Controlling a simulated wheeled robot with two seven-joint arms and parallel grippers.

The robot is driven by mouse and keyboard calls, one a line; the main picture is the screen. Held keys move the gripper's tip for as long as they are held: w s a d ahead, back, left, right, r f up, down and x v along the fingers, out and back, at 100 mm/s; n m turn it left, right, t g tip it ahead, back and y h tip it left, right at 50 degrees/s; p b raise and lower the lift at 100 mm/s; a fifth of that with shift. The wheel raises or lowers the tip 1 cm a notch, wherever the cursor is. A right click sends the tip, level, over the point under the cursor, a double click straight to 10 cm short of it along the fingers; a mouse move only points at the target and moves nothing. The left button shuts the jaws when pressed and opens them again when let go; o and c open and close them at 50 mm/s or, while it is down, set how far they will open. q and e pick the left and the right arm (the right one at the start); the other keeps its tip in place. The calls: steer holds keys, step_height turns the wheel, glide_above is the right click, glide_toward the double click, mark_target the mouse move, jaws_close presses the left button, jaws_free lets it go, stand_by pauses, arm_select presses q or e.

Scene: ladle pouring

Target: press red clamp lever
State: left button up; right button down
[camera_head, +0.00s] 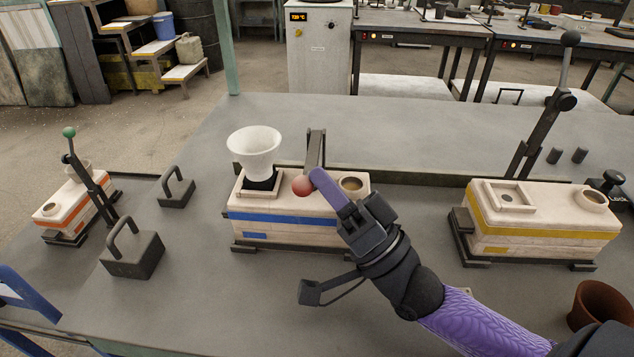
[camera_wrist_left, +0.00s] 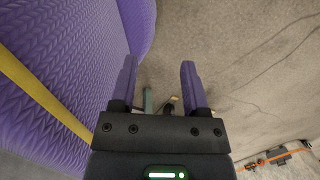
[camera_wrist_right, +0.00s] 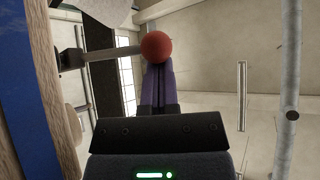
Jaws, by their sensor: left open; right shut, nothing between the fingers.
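The red ball knob (camera_head: 302,185) of the clamp lever is at the middle mould, in front of the lever's dark upright (camera_head: 316,148). The mould (camera_head: 285,215) is a pale box with a blue stripe and a white funnel cup (camera_head: 254,148) on its left part. My right gripper (camera_head: 318,176) is shut and empty, its purple fingertips at the knob's right side. In the right wrist view the red knob (camera_wrist_right: 156,46) sits right at the tips of the closed fingers (camera_wrist_right: 158,70); firm contact cannot be told. My left gripper (camera_wrist_left: 158,75) is open and empty, over the floor.
An orange-striped mould (camera_head: 78,212) with a green-knobbed lever (camera_head: 69,133) stands at left. Two handled dark weights (camera_head: 133,257) (camera_head: 176,192) lie between. A brown pot (camera_head: 600,300) is at lower right.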

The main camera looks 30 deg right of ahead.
arm_select(q)
steer(key=shift+s+a, duration=0.15)
steer(key=shift+s, duration=0.1)
arm_select(e)
steer(key=shift+f, duration=0.1)
arm_select(q)
steer(key=r+p, duration=0.1)
steer(key=w+r+p, duration=0.1)
steer(key=r+p, duration=0.1)
steer(key=shift+w+r+t+p, duration=0.15)
steer(key=shift+r+t+p, duration=0.15)
arm_select(e)
steer(key=s+d, duration=0.5)
steer(key=s, duration=0.7)
steer(key=shift+f, duration=0.3)
